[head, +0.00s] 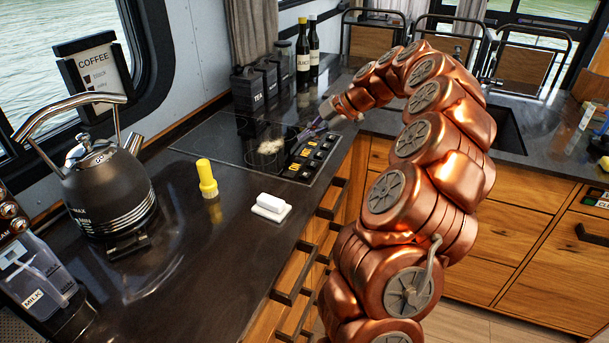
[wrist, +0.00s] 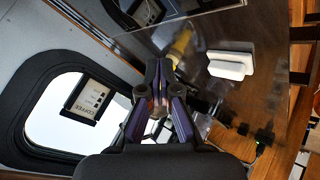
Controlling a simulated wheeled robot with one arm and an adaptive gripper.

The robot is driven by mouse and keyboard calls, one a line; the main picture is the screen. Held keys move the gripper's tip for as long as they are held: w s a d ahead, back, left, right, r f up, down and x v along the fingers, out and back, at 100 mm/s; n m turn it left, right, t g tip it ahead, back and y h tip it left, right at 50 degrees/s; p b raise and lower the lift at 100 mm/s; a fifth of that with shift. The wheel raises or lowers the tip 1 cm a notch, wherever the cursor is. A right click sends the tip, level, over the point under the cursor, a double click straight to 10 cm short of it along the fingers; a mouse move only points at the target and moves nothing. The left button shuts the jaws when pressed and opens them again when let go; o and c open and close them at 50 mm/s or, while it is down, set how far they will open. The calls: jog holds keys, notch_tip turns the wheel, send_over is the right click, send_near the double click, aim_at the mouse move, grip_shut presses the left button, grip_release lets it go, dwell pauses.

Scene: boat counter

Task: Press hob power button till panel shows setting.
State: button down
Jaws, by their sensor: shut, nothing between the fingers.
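The black glass hob (head: 215,138) is set into the dark counter in the head view. Its control panel (head: 312,158) is at the hob's right front edge, with rows of dark buttons and some amber-lit marks; I cannot read a setting. Whether the tips touch a button cannot be told. In the wrist view my gripper (wrist: 158,72) is shut and empty; the panel cannot be made out there.
A yellow-capped bottle (head: 207,178) and a white block-like item (head: 270,207) stand on the counter in front of the hob. A kettle (head: 108,185) is at the left. Black canisters (head: 262,85) and dark bottles (head: 303,55) stand behind the hob.

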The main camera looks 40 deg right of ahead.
jog(key=shift+f, duration=0.15)
jog(key=p, duration=0.4)
send_over(307, 174)
jog(key=shift+s+f, duration=0.15)
jog(key=shift+f, duration=2.65)
notch_tip(307, 174, down, 3)
jog(key=b, duration=0.4)
jog(key=shift+f+b, duration=0.8)
jog(key=shift+b, duration=1.35)
jog(key=shift+r, duration=0.1)
jog(key=shift+r+b, duration=0.55)
jog(key=shift+b, duration=0.05)
jog(key=shift+r, duration=0.2)
jog(key=shift+r, duration=0.15)
jog(key=shift+r+b, duration=0.55)
jog(key=shift+r, duration=1.8)
